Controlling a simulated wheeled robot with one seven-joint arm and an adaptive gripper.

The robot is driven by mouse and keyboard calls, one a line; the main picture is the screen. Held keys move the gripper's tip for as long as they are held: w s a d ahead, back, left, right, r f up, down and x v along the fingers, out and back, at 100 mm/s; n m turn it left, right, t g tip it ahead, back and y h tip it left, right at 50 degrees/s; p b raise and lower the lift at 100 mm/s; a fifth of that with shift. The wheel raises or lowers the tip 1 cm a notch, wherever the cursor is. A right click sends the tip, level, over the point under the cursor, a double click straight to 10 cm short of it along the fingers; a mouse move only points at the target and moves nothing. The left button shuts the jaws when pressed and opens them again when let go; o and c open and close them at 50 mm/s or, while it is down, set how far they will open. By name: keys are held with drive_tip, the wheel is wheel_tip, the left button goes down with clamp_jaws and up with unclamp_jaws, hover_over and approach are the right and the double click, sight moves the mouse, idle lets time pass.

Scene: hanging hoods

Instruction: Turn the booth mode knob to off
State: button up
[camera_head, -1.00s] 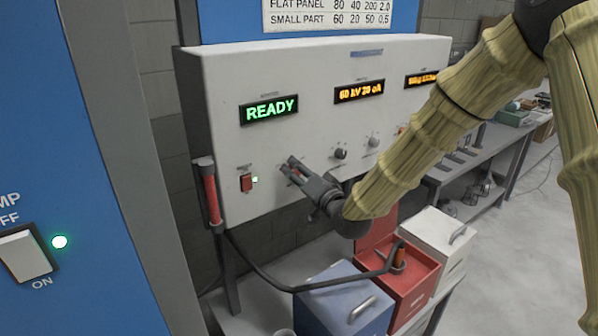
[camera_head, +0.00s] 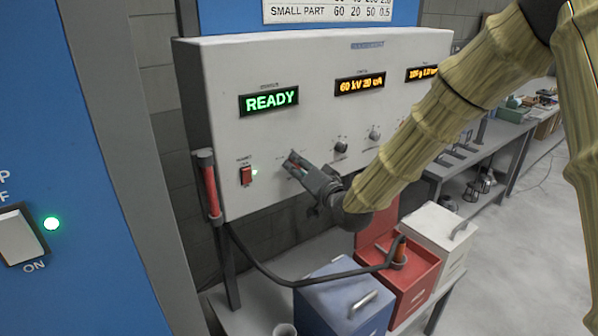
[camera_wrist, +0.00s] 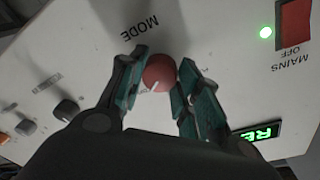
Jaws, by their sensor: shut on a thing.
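The mode knob (camera_wrist: 159,72) is a round red knob with a white pointer line, below the word MODE on the white panel in the wrist view. The line slants towards the picture's lower left. My gripper (camera_wrist: 159,66) is shut on the knob, one dark-green-padded finger on each side. In the head view my gripper (camera_head: 295,162) meets the panel (camera_head: 228,135) right of the mains switch, and its fingers mostly hide the knob. The position labels around the knob cannot be read.
A red mains switch (camera_head: 246,176) with a lit green lamp sits left of my gripper. The display (camera_head: 269,101) reads READY. Dark and grey knobs (camera_head: 341,146) sit to the right. Blue, red and white boxes (camera_head: 345,300) stand below.

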drive_tip(key=n+b, duration=0.1)
drive_tip(key=b, duration=0.1)
drive_tip(key=n+b, duration=0.4)
drive_tip(key=b, duration=0.1)
drive_tip(key=shift+f+t, duration=0.3)
drive_tip(key=shift+f, duration=0.05)
drive_tip(key=n+y+b, duration=0.1)
drive_tip(key=n+b, duration=0.3)
drive_tip(key=n, duration=0.1)
drive_tip(key=shift+r+b, duration=0.1)
drive_tip(key=shift+b, duration=0.25)
drive_tip(key=shift+r+n+b, duration=0.1)
drive_tip(key=shift+n+b, duration=0.35)
drive_tip(key=shift+n, duration=0.05)
drive_tip(key=shift+r, duration=0.1)
drive_tip(key=o, duration=1.1)
drive_tip(key=shift+c, duration=0.2)
